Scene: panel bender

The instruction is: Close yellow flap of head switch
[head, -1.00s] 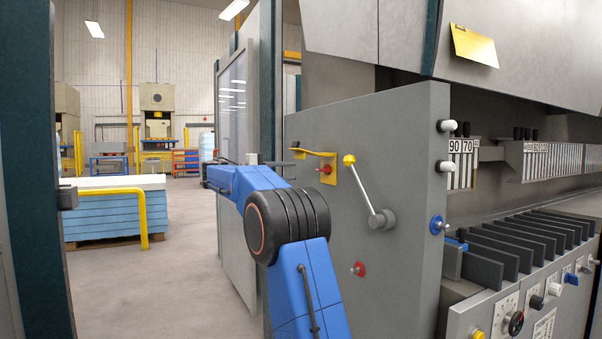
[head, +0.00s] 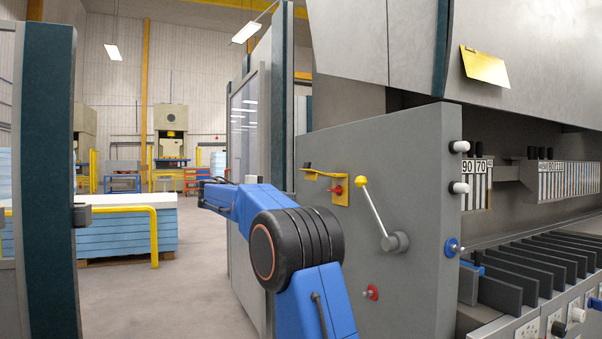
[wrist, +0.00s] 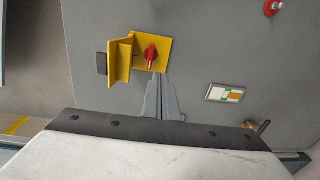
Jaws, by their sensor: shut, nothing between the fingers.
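The head switch is a yellow plate (wrist: 165,44) with a red knob (wrist: 150,53) on the grey machine side. Its yellow flap (wrist: 121,60) stands open at the plate's left edge, with a black tab (wrist: 101,64) on its outer side. In the head view the open flap (head: 314,173) sticks out left of the plate (head: 341,191). My gripper (wrist: 160,76) is shut and empty. Its tips show just below the red knob and right of the flap in the wrist view. I cannot tell whether they touch the plate.
A lever with a yellow ball (head: 361,181) is right of the switch, and a red button (head: 371,292) is below. A label (wrist: 225,93) lies right of my fingers. Another yellow plate (head: 484,67) hangs on the upper machine. The aisle floor (head: 170,300) at left is clear.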

